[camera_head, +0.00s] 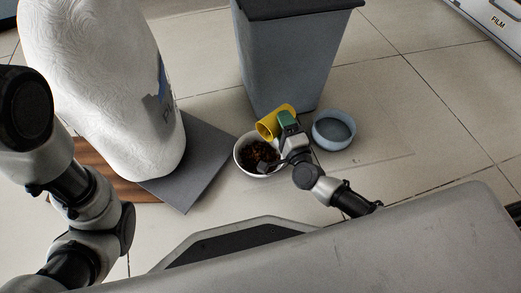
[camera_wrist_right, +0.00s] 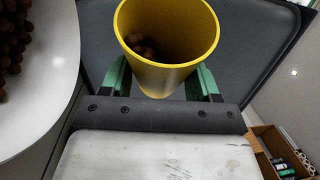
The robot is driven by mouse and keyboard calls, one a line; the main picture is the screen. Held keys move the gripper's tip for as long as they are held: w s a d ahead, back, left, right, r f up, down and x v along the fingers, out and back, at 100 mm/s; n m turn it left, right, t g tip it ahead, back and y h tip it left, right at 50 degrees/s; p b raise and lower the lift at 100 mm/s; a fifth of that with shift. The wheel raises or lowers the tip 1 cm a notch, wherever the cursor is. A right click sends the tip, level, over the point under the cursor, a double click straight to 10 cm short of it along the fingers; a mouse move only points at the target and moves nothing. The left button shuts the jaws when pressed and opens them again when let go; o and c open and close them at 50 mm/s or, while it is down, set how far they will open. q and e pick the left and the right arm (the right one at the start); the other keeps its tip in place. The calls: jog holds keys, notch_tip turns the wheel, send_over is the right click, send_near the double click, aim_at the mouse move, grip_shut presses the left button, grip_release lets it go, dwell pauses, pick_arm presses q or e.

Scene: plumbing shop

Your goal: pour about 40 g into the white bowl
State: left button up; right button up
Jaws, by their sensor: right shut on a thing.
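The white bowl (camera_head: 237,160) stands on the tiled floor and holds a heap of dark brown bits. In the right wrist view the bowl (camera_wrist_right: 62,95) is at the left edge, with round brown pieces in it. A yellow cup (camera_head: 268,126) is tilted, its mouth toward the bowl and close to or over its far right rim. My right gripper (camera_head: 287,122) is shut on the cup. In the right wrist view its green fingers flank the cup (camera_wrist_right: 165,75), and several brown balls lie inside. No falling pieces show. My left gripper is out of view.
A blue-grey bowl (camera_head: 334,143) stands just right of my right gripper. A tall grey bin (camera_head: 290,60) is close behind the cup. Floor at right is clear.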

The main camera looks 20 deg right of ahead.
jog(key=shift+s+a+r+n+t, duration=0.1)
jog(key=shift+a+r+n+t, duration=0.15)
jog(key=shift+n, duration=0.4)
jog(key=shift+s+a+r+n+t, duration=0.15)
jog(key=shift+r+n, duration=0.15)
jog(key=shift+n, duration=0.35)
dwell(2.0)
jog(key=m, duration=0.1)
jog(key=d+f+m+g, duration=0.1)
jog(key=m, duration=0.1)
jog(key=f+m, duration=0.1)
jog(key=m, duration=0.1)
jog(key=shift+w+d+f+g+h, duration=0.2)
jog(key=shift+w+g+h, duration=0.1)
jog(key=shift+w+g, duration=0.1)
